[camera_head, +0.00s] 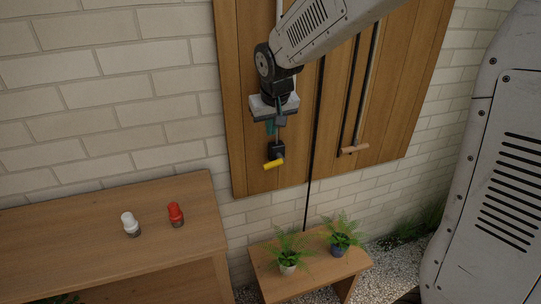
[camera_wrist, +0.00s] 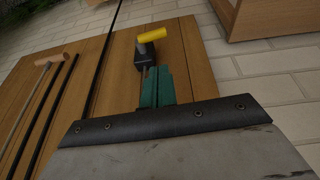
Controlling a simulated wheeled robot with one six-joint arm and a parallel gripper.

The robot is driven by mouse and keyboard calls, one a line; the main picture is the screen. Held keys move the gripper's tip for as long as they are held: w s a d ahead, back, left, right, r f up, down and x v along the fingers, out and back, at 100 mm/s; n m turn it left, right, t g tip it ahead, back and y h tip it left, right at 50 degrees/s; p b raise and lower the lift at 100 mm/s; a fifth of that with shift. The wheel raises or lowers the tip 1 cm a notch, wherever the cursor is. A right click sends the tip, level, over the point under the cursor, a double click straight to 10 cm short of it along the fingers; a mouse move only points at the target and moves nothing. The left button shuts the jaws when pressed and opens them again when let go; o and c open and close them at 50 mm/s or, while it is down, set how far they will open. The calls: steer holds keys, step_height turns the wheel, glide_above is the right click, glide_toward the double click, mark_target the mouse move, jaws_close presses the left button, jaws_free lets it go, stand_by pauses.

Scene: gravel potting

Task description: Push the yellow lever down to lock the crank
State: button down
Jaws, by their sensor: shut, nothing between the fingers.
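The yellow lever (camera_head: 274,164) sticks out from a small black mount (camera_head: 277,150) low on the wooden wall panel. In the head view its grip points to the left and slightly down. In the wrist view the yellow lever (camera_wrist: 152,35) and its black mount (camera_wrist: 145,57) lie just beyond my fingertips. My gripper (camera_head: 271,128) is shut and empty, with teal fingers, just above the mount in the head view. The fingers also show in the wrist view (camera_wrist: 157,78). I cannot tell whether they touch the mount. The crank is not clearly told apart.
The wooden panel (camera_head: 408,110) carries dark rods and a wooden-handled tool (camera_head: 354,149). A wooden table (camera_head: 70,235) at left holds a white-capped shaker (camera_head: 130,224) and a red-capped one (camera_head: 176,214). Two potted ferns (camera_head: 288,262) (camera_head: 341,240) stand on a low bench (camera_head: 318,262) below.

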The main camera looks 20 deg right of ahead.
steer(key=x, duration=1.4)
steer(key=shift+s+d, duration=0.25)
steer(key=shift+s, duration=0.15)
steer(key=shift+f, duration=0.1)
